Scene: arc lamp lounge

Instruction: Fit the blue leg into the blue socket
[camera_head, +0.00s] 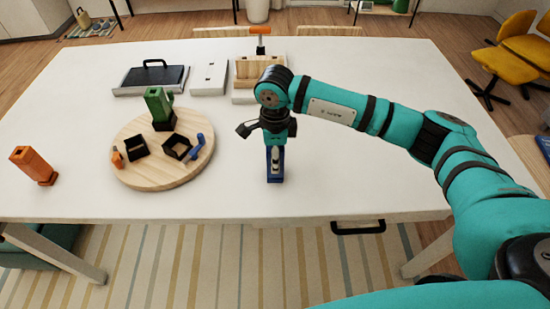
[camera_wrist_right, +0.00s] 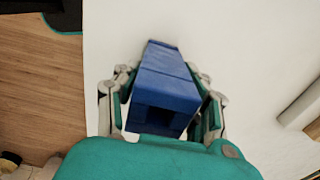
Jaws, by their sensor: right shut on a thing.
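The blue leg (camera_head: 276,179) is a blue block held in my right gripper (camera_head: 275,155), near the front middle of the white table. In the wrist view the leg (camera_wrist_right: 165,75) is a long blue block with a dark opening at its near end, between both fingers of the right gripper (camera_wrist_right: 163,95). A dark square socket (camera_head: 177,147) sits on the round wooden board, beside a bent blue piece (camera_head: 198,146); this looks like the blue socket. The leg is apart from it, to its right. I cannot tell whether the leg touches the table. My left gripper is not in view.
The round board (camera_head: 155,180) also carries a green block (camera_head: 157,103) in a dark base, another dark socket (camera_head: 135,147) and a small orange piece (camera_head: 117,159). An orange block (camera_head: 32,163) stands at left.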

